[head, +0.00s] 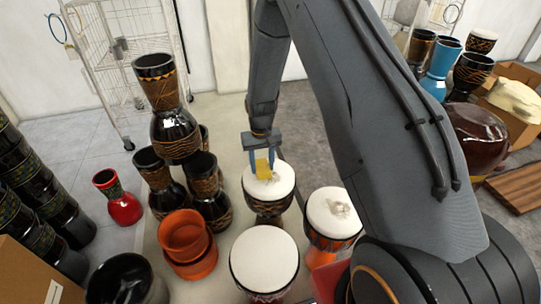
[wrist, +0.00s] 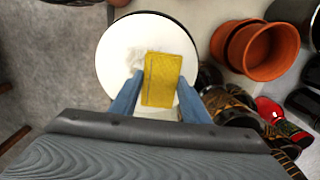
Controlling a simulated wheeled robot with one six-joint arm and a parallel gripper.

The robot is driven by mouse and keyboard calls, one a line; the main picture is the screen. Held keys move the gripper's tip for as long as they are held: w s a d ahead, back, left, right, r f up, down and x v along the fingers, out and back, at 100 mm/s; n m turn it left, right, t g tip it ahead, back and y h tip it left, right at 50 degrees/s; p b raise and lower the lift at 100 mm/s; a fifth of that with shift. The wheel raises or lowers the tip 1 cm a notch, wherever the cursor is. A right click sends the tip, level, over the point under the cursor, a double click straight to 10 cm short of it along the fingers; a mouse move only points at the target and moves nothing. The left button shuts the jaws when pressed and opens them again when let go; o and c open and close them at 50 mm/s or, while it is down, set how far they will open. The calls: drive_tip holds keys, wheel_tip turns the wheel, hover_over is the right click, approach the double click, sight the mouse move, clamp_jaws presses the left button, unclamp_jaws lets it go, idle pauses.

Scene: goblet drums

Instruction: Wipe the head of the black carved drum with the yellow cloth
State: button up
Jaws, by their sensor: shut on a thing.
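My gripper (head: 262,166) is shut on the yellow cloth (head: 262,169), with a blue finger on each side of it. The cloth is at the white head of a dark carved drum (head: 268,206). In the wrist view the yellow cloth (wrist: 161,80) lies over the right part of the round white drum head (wrist: 118,58). A greyish smudge (wrist: 150,56) shows on the head beside and left of the cloth. Whether the cloth presses on the head or hovers just above it, I cannot tell.
A white-headed drum (head: 264,260) stands in front, and an orange drum (head: 331,215) with a smudged head stands at right. Orange pots (head: 186,240), a red drum (head: 118,198) and stacked carved drums (head: 174,130) crowd the left.

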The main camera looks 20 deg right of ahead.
drive_tip(key=shift+r+p, duration=1.5)
drive_tip(key=shift+r, duration=1)
